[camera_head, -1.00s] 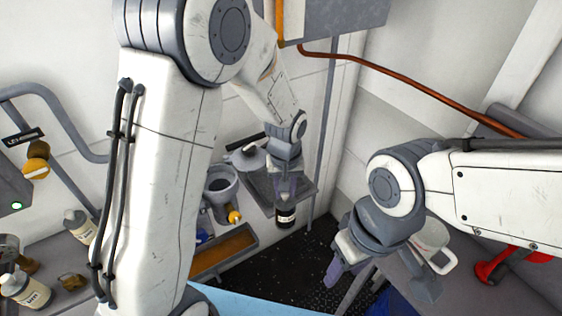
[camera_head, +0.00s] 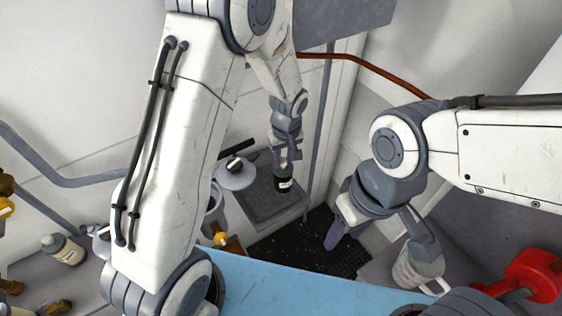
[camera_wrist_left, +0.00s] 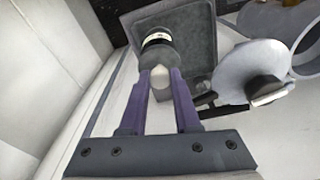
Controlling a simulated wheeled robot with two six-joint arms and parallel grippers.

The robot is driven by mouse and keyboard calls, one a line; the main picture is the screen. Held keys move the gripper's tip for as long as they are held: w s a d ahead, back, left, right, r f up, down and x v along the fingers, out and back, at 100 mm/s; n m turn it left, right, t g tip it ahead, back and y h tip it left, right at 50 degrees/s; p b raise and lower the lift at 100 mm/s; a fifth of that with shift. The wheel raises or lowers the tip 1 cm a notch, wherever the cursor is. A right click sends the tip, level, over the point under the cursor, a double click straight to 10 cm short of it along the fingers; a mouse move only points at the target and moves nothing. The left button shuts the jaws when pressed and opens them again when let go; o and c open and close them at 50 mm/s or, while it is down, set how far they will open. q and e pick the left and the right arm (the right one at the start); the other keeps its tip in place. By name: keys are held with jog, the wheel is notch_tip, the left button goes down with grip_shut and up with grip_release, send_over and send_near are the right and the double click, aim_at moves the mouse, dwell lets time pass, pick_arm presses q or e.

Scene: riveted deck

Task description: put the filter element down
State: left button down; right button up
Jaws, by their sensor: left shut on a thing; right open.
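The filter element (camera_head: 283,184) is a small dark cylinder with a pale label band. My left gripper (camera_head: 286,163) is shut on it and holds it at the right part of a grey tray (camera_head: 262,208). The left wrist view shows the filter element (camera_wrist_left: 157,48) at the tips of the purple fingers (camera_wrist_left: 161,82), overlapping the side of the tray (camera_wrist_left: 203,52). I cannot tell whether its base touches the tray. My right gripper (camera_head: 378,236) is open and empty, above and left of a white jug.
A pale round dish with a dark handle (camera_head: 236,172) stands left of the tray. The white jug (camera_head: 417,268) and a red object (camera_head: 535,276) are at the right. A blue surface (camera_head: 290,285) lies in front. A bottle (camera_head: 62,248) stands at far left.

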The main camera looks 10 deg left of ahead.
pick_arm(q)
jog(key=shift+w+a+f, duration=0.35)
jog(key=shift+a+f, duration=0.1)
jog(key=shift+a, duration=0.1)
notch_tip(320, 180, down, 3)
jog(key=shift+f+p, duration=0.1)
jog(key=shift+p, duration=0.7)
jog(key=shift+d+f, duration=0.1)
jog(key=shift+f, duration=0.3)
jog(key=shift+f+b, duration=0.2)
jog(key=shift+b, duration=0.1)
jog(key=c, duration=0.6)
grip_release()
jog(key=shift+r, duration=0.1)
